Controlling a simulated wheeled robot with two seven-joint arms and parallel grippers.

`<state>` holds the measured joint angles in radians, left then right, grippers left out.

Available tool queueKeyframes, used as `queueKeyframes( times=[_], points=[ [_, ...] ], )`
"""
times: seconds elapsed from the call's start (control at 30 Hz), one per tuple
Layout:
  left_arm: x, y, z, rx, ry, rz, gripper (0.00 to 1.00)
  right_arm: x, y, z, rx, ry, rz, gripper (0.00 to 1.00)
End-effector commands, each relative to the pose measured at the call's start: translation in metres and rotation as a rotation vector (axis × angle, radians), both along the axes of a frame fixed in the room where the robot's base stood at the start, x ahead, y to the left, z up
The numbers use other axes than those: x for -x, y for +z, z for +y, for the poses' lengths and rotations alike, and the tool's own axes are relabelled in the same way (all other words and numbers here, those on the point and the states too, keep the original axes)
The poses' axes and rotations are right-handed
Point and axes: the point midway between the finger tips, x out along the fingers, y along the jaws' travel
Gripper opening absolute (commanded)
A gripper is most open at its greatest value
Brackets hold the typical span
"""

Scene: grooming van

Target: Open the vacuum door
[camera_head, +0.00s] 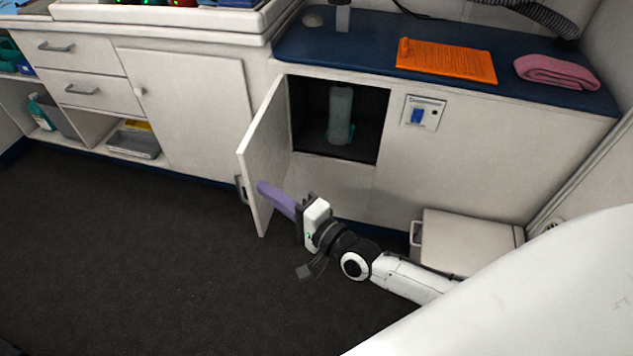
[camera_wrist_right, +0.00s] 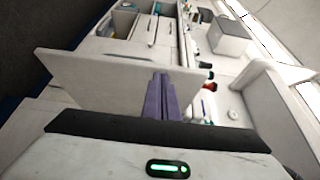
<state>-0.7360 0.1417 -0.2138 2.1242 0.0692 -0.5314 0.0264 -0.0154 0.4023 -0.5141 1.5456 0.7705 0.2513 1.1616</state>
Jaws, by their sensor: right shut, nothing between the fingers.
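The vacuum door (camera_head: 267,150) is a white panel, standing open and swung out to the left from a dark compartment (camera_head: 308,110) under the blue counter. A grey cylinder stands inside the compartment. A dark handle (camera_head: 241,189) shows at the door's outer edge. My right gripper (camera_head: 262,187), with purple fingers, is shut and empty at the door's inner face, near its lower part; I cannot tell whether it touches. In the right wrist view the purple fingers (camera_wrist_right: 160,97) are together in front of the white door panel (camera_wrist_right: 100,80). My left gripper is not in view.
A white step box (camera_head: 468,241) stands on the floor to the right of my right arm. An orange mat (camera_head: 446,60) and a pink towel (camera_head: 556,72) lie on the blue counter. The dark floor (camera_head: 130,230) at left is clear.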

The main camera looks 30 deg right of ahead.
Motion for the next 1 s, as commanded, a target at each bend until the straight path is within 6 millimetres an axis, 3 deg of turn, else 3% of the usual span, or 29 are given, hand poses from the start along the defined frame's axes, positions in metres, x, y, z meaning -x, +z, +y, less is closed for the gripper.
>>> queueKeyframes(
  times=[0.27,0.47,0.73,1.0],
  points=[
    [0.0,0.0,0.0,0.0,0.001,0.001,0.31,0.003,0.0,-0.004,0.002,0.006,-0.001,0.0],
    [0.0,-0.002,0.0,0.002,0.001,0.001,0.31,0.018,-0.001,-0.028,0.007,0.015,0.001,0.0],
    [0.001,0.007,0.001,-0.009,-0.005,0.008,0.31,0.083,0.0,-0.031,0.001,0.014,0.004,0.0],
    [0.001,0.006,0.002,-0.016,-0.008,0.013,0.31,0.113,0.0,-0.034,-0.001,0.013,0.001,0.0]
  ],
)
